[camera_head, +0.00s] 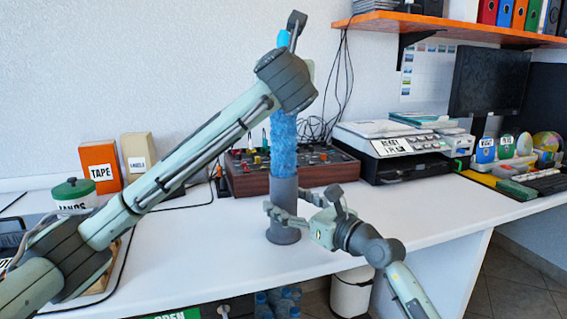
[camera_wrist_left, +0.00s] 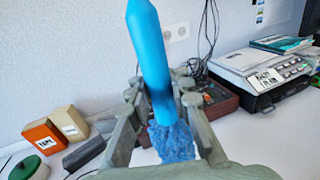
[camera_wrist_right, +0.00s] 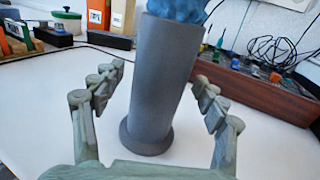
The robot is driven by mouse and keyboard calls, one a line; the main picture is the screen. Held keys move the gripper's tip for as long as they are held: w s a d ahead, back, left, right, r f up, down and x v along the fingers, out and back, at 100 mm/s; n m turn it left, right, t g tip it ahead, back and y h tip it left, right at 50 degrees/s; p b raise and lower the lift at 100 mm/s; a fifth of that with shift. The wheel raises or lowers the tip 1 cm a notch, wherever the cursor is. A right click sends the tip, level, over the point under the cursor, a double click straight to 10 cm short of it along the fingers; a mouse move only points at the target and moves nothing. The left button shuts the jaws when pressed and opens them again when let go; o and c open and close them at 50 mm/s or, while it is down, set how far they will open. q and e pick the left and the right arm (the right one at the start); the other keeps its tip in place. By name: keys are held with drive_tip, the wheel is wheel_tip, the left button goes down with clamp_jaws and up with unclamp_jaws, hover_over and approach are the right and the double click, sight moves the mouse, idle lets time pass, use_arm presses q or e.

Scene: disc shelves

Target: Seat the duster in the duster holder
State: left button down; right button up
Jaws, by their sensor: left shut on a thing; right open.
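The duster has a smooth blue handle (camera_wrist_left: 150,45) and a fluffy blue head (camera_head: 284,145). My left gripper (camera_wrist_left: 160,88) is shut on the handle; in the head view my own wrist hides its fingers. The duster stands about upright above the grey cylindrical duster holder (camera_head: 284,222), its fluffy head's lower end at the holder's top. How far it reaches inside is hidden. The fluff also shows at the holder's top in the right wrist view (camera_wrist_right: 180,10). My right gripper (camera_wrist_right: 159,78) is open, its fingers either side of the upright holder with gaps visible.
A brown mixer box (camera_head: 335,172) with knobs and cables stands behind the holder. A printer (camera_head: 395,150) is to its right. Orange and beige boxes (camera_head: 100,165) and a green-lidded pot (camera_head: 73,190) stand left. The white tabletop (camera_head: 400,220) is clear at right.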

use_arm(q)
hover_over(284, 146)
drive_tip(key=w, duration=0.3)
wheel_tip(284, 146, down, 8)
drive_tip(key=shift+s+r, duration=0.1)
wheel_tip(284, 146, down, 5)
drive_tip(key=shift+r+p, duration=0.15)
drive_tip(key=shift+p, duration=0.6)
use_arm(e)
drive_tip(key=shift+r, duration=0.8)
drive_tip(key=shift+f, duration=0.1)
use_arm(q)
drive_tip(key=c, duration=1.4)
unclamp_jaws()
drive_tip(key=shift+f, duration=0.2)
use_arm(e)
drive_tip(key=shift+f, duration=0.1)
